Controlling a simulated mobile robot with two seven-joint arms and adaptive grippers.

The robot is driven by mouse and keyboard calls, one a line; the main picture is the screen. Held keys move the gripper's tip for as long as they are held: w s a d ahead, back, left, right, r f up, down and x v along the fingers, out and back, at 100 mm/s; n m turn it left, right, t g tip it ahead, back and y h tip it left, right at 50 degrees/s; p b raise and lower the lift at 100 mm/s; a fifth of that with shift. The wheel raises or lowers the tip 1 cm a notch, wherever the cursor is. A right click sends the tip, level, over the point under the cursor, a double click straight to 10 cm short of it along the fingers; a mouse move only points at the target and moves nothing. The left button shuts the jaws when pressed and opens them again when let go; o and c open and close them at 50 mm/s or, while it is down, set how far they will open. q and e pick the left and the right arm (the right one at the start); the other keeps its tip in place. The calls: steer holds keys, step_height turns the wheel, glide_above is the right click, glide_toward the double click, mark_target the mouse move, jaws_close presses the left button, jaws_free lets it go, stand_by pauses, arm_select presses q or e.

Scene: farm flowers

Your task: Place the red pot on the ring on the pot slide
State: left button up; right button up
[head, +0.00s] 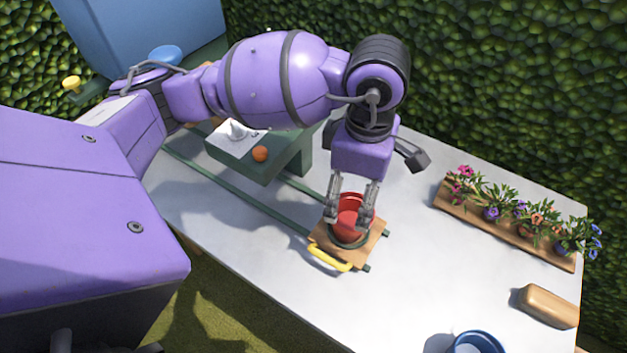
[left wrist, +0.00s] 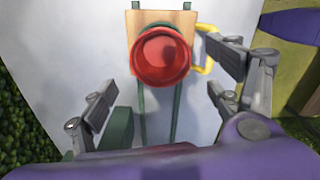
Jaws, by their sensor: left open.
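The red pot (head: 350,203) stands about upright at the ring (head: 347,243) on the wooden pot slide (head: 371,250). The dark ring shows around the pot's lower part; how deep it sits is hidden. The slide has a yellow handle (head: 330,258) at its front. My left gripper (head: 351,218) is open, with its fingers coming down over the pot and partly covering it. In the left wrist view the pot (left wrist: 162,56) lies ahead between the widely spread fingers (left wrist: 160,82), and neither finger appears to touch it. My right gripper is not in view.
Green rails (head: 235,192) run from the slide to a green stand (head: 262,165) bearing a grey cone and an orange ball. A wooden flower tray (head: 510,235) stands at the right, with a wooden block (head: 548,306) and blue pot (head: 478,342) nearer. Table between is clear.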

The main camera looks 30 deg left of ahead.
arm_select(q)
step_height(320, 180, up, 6)
steer(key=shift+f, duration=0.1)
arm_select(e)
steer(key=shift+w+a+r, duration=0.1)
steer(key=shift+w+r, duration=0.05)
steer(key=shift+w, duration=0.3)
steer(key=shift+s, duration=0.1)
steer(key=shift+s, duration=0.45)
